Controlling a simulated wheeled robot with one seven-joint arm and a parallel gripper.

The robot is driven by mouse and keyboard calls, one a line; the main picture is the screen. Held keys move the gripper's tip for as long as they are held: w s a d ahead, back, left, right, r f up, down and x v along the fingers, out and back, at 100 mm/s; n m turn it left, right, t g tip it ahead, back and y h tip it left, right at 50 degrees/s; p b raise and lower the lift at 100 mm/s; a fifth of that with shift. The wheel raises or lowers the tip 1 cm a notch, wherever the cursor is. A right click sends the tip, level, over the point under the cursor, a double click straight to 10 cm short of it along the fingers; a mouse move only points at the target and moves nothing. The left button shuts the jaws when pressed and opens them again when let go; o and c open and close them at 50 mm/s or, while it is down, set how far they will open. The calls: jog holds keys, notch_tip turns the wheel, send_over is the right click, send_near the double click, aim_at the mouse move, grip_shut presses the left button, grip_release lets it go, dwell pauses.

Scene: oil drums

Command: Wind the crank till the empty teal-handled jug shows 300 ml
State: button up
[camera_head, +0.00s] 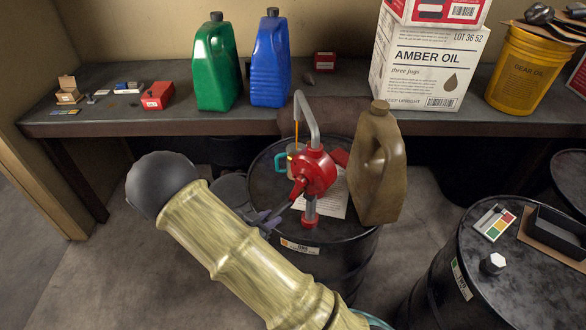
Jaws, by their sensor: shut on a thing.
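The red crank pump (316,170) stands on the black oil drum (262,168), its grey spout pipe (309,117) arching up and over. A thin amber stream (297,136) drops from the spout towards the jug with the teal handle (279,162). The jug stands on the drum behind the pump, which partly hides it; I cannot read its level or marks. My gripper (274,217) is shut on the crank handle, at the pump's lower left. The crank's red arm (297,188) points down and left; the grip itself is mostly hidden by my fingers.
A brown jug (378,165) stands close on the pump's right, with a paper sheet (335,198) beneath the pump. Green (216,65) and blue (270,65) jugs and an amber oil box (425,65) stand on the bench behind. Another drum (500,285) is at right.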

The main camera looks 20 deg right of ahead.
jog(key=shift+w+a+r, duration=0.25)
jog(key=shift+w+a, duration=0.05)
jog(key=shift+w, duration=0.25)
jog(key=w+a+r+p, duration=0.2)
jog(key=w, duration=0.1)
jog(key=shift+r, duration=0.35)
jog(key=shift+p, duration=0.3)
jog(key=r+p, duration=0.1)
jog(key=w+r+p, duration=0.1)
jog(key=w+a+r+p, duration=0.1)
jog(key=r, duration=0.1)
